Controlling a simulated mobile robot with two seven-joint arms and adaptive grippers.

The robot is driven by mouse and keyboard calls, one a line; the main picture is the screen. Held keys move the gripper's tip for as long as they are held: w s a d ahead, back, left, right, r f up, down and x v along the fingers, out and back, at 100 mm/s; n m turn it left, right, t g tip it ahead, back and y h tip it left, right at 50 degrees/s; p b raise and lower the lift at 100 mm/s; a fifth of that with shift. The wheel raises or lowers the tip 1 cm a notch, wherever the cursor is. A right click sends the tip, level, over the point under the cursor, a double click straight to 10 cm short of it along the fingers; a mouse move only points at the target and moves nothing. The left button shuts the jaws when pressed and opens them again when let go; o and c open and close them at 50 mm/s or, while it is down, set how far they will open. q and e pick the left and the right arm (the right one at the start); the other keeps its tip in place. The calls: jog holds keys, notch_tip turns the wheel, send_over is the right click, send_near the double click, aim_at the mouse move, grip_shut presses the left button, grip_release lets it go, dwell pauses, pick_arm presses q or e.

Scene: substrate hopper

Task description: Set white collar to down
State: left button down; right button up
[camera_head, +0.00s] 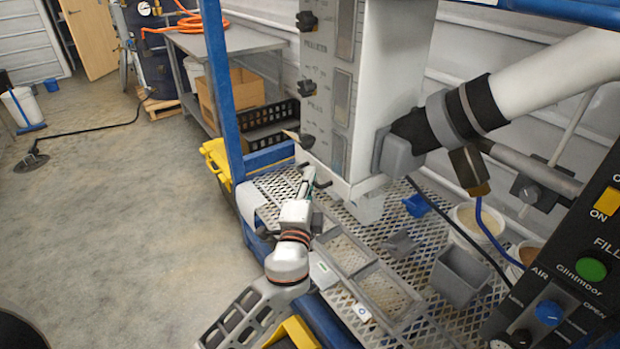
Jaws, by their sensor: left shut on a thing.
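The tall grey-white hopper column (393,80) hangs over a mesh bench. A white collar (338,181) appears to ring its lower end, with a pale spout piece (369,207) below it. My left gripper (308,174) reaches up from the lower left to the column's lower left corner. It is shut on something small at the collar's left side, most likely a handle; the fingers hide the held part. A short dark peg (323,184) shows just right of the fingers.
Trays (384,291), a grey bin (460,276), a blue scoop (416,205) and white buckets (476,222) stand on the mesh. A blue post (219,85) rises left of the column. A control panel (575,275) fills the lower right. Open floor lies left.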

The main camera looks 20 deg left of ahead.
pick_arm(q)
notch_tip(320, 180, down, 3)
jog(key=shift+f+b, duration=0.15)
jog(key=shift+b, duration=0.75)
jog(key=c, duration=2.4)
grip_release()
jog(key=shift+c, duration=0.2)
jog(key=s+d+f, duration=0.1)
jog(key=s, duration=1.1)
jog(key=shift+d+f, duration=0.15)
jog(key=shift+d, duration=0.15)
pick_arm(e)
jog(key=shift+w+d+f, duration=0.3)
jog(key=shift+w+f, duration=0.05)
jog(key=shift+f, duration=0.35)
